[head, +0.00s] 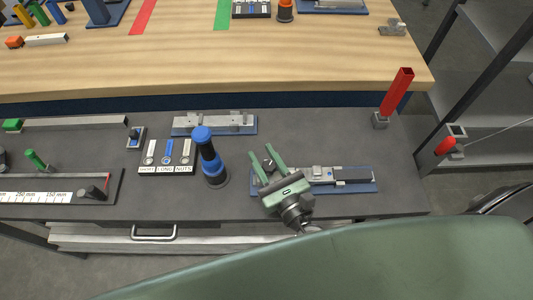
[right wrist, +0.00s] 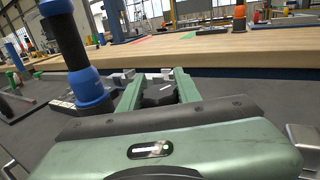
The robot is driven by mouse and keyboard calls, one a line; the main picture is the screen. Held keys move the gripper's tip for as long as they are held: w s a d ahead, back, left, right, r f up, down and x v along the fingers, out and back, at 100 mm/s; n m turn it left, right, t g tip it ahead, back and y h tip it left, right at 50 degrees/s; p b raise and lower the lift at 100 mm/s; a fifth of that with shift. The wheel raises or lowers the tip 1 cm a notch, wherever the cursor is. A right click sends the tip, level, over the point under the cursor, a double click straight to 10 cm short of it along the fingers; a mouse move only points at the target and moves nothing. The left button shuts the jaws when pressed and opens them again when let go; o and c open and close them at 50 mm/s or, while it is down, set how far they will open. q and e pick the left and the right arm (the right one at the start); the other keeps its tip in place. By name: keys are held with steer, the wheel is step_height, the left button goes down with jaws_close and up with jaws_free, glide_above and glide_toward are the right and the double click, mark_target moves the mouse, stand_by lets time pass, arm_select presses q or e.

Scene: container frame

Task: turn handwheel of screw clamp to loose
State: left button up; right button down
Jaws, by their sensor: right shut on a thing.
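The screw clamp (head: 352,174) is a grey metal body on a blue base plate, on the dark front bench right of centre. Its dark handwheel sits at the clamp's left end, mostly hidden by my right gripper in the head view. My right gripper (head: 263,158), with green fingers, reaches in from below and is shut on the handwheel. In the right wrist view the black handwheel (right wrist: 158,97) shows between the two green fingers (right wrist: 157,92). The handwheel's exact turn angle cannot be told. My left gripper is not in view.
A blue and black upright tool (head: 208,158) stands close left of my right gripper. A second grey clamp-like fixture (head: 214,124) lies behind it. A labelled tray (head: 167,168) is farther left. A red upright handle (head: 396,92) stands at the back right. The wooden table (head: 180,65) lies behind.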

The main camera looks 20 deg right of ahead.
steer(key=n+g+y+b, duration=0.1)
steer(key=y, duration=0.1)
steer(key=n+y+b, duration=0.2)
steer(key=y, duration=0.1)
steer(key=shift+s+a+f+g, duration=0.15)
steer(key=shift+a+f+g, duration=0.05)
steer(key=shift+a+g, duration=0.2)
steer(key=shift+a+r+n+g+y+b, duration=0.1)
steer(key=shift+r+n+g+y+b, duration=0.1)
steer(key=shift+n+g+y+b, duration=0.35)
steer(key=c, duration=1)
jaws_free()
steer(key=shift+s, duration=0.1)
